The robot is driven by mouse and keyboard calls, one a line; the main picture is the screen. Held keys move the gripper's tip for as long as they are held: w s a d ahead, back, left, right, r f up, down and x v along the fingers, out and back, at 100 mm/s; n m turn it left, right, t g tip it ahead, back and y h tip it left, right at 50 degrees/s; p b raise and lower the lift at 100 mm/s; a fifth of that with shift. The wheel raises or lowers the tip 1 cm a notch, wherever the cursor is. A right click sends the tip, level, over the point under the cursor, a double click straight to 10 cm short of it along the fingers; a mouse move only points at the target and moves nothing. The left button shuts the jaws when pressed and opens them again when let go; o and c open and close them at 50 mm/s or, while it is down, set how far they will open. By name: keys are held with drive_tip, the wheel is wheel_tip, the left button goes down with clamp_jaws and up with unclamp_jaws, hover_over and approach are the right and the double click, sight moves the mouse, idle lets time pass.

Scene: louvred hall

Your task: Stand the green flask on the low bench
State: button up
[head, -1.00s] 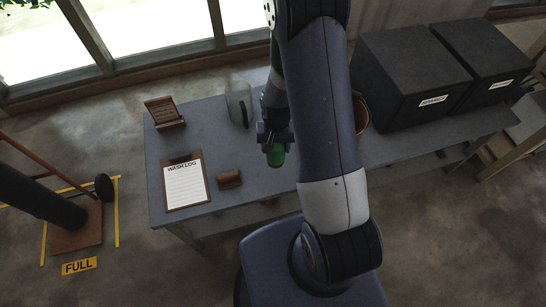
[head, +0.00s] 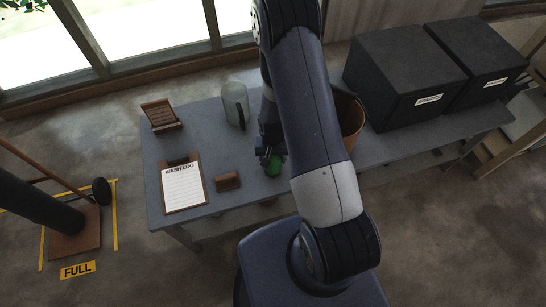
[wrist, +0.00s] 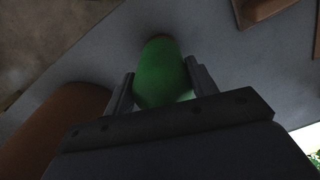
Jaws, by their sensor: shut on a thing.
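The green flask (head: 273,167) is in my gripper (head: 270,156), over the grey low bench (head: 228,157) in the head view. In the wrist view the flask (wrist: 162,72) sits between the two fingers of my gripper (wrist: 160,88), which are shut on it. The bench top (wrist: 110,55) lies behind the flask there. I cannot tell whether the flask's base touches the bench. My arm hides part of the bench to the right of the flask.
On the bench are a clipboard (head: 184,188), a small brown block (head: 227,181), a slatted wooden holder (head: 161,115), a grey-green jug (head: 235,103), a brown bin (head: 350,117) partly behind my arm, and black boxes (head: 405,80). Bare bench lies between block and jug.

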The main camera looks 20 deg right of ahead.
drive_tip(key=shift+f, duration=0.2)
drive_tip(key=o, duration=1.2)
drive_tip(key=shift+r, duration=0.1)
wheel_tip(320, 180, up, 12)
drive_tip(key=shift+r, duration=0.15)
